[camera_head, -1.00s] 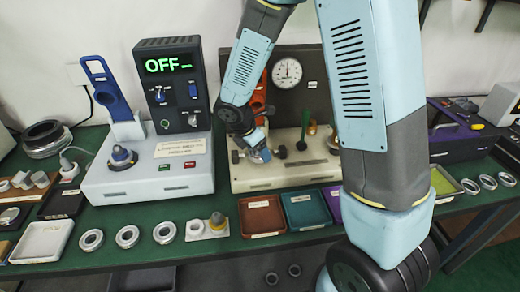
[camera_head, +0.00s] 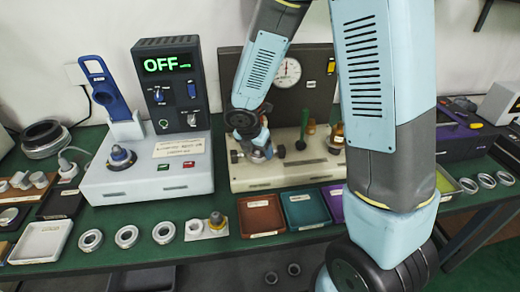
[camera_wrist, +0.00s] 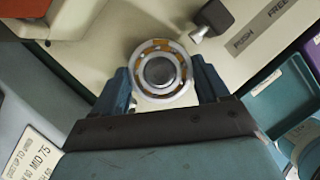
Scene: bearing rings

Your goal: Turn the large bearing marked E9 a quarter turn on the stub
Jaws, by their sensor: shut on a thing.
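In the wrist view a bearing (camera_wrist: 162,70) with a steel ring and an orange-brown cage sits between the two fingers of my gripper (camera_wrist: 162,85). The fingers are shut on its left and right sides. A round grey stub end shows in the middle of the bearing. No E9 mark can be read on it. In the head view my gripper (camera_head: 257,150) is low over the left part of the cream test stand (camera_head: 275,180), and the bearing is largely hidden there by my gripper and wrist.
A dial gauge (camera_head: 287,72) is on the stand's dark back panel. A brown tray (camera_head: 262,216) and a teal tray (camera_head: 305,208) lie in front. A white heater unit (camera_head: 150,178) reading OFF stands left.

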